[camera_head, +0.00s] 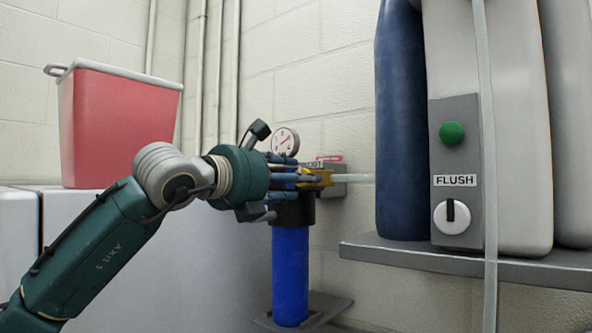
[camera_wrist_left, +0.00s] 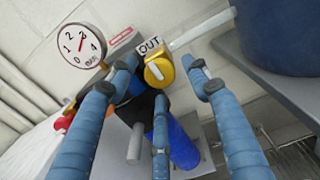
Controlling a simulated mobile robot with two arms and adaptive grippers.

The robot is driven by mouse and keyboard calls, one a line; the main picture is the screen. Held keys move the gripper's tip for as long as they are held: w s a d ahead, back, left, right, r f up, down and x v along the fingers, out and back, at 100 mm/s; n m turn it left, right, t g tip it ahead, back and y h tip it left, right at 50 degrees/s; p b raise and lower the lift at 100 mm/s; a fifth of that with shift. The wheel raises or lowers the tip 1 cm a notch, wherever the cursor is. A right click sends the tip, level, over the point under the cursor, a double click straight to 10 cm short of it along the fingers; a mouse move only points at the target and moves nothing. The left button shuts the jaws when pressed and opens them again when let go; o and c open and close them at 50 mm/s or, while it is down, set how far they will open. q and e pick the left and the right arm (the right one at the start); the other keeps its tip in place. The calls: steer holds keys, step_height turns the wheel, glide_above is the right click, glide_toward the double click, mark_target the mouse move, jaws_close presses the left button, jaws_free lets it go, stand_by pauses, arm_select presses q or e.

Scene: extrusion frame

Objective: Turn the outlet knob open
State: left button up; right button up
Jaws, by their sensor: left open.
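The outlet knob (camera_wrist_left: 158,72) is yellow with a pale bar on its face, beside an "OUT" label (camera_wrist_left: 150,46) in the left wrist view. In the head view the yellow knob (camera_head: 319,178) is partly hidden behind my fingers. My left gripper (camera_head: 298,178) is in front of the filter head. In the wrist view the left gripper (camera_wrist_left: 162,80) has its blue fingers spread, with the knob between the two upper tips and the lower finger below it. I cannot tell whether any finger touches the knob. My right gripper is not in view.
A round gauge (camera_head: 285,141) is above the filter, whose blue housing (camera_head: 290,275) hangs below. A red part (camera_wrist_left: 66,118) is on the filter's left side. A shelf (camera_head: 470,260) with a blue cylinder (camera_head: 402,130) and a FLUSH panel (camera_head: 455,160) is to the right.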

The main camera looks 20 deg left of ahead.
arm_select(q)
steer(key=shift+r, duration=0.1)
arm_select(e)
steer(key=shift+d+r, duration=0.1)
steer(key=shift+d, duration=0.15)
arm_select(q)
steer(key=c, duration=1.2)
steer(key=shift+o, duration=0.2)
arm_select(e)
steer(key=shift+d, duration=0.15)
arm_select(q)
steer(key=shift+w+d+f+n+b, duration=0.1)
steer(key=shift+n+b, duration=3.2)
steer(key=shift+n, duration=1.2)
steer(key=shift+f+n+b, duration=0.1)
steer(key=shift+n+b, duration=3.15)
steer(key=shift+n, duration=1.25)
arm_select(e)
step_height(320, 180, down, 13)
